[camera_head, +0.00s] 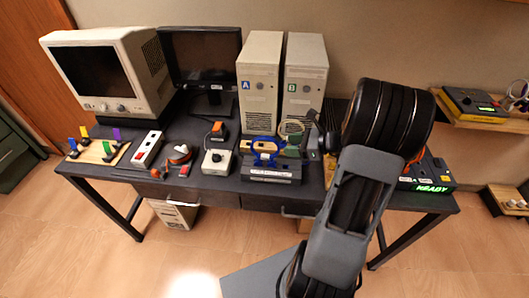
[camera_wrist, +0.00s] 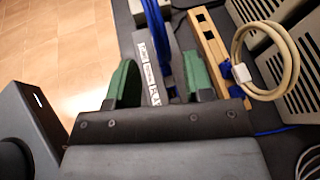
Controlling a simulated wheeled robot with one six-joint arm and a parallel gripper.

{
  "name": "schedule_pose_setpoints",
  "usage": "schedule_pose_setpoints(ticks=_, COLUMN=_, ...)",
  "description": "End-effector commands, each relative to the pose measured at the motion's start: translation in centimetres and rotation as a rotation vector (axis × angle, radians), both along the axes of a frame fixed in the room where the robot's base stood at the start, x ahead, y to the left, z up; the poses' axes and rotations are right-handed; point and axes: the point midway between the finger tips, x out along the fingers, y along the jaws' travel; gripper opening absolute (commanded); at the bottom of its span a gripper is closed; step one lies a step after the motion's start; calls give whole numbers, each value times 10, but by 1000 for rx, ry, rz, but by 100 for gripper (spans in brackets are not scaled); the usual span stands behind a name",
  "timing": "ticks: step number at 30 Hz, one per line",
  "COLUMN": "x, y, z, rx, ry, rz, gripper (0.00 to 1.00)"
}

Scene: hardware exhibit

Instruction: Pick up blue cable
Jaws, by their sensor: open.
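The blue cable (camera_head: 264,146) is a coil on a dark labelled stand (camera_head: 270,175) near the table's front edge, in the head view. In the wrist view the blue cable (camera_wrist: 155,22) runs down from the top edge towards the gap between my fingers, beside the stand's labelled strip (camera_wrist: 151,75). My gripper (camera_wrist: 160,82) is open, with one green-padded finger on each side. In the head view my gripper (camera_head: 316,140) is just right of the cable, partly hidden by my arm. I cannot tell whether a finger touches the cable.
A wooden block (camera_wrist: 208,42) and a beige cable coil (camera_wrist: 291,68) lie close right of my fingers. Computer towers A (camera_head: 258,80) and B (camera_head: 305,80) stand behind. A white knob box (camera_head: 217,161) is left of the stand. A READY-lit device (camera_head: 430,178) is at right.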

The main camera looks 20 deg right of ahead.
Motion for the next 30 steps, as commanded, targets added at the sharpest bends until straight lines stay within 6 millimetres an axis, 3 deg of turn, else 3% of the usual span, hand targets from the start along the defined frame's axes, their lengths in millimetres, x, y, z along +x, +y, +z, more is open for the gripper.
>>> schedule_pose_setpoints(ticks=15, x=31, y=34, z=-22, rx=-1, ry=2, rz=2, gripper=47)
schedule_pose_setpoints(ticks=25, x=34, y=37, z=-24, rx=-3, ry=1, rz=0, gripper=47)
schedule_pose_setpoints(ticks=30, x=34, y=36, z=-24, rx=-3, ry=1, rz=0, gripper=31)
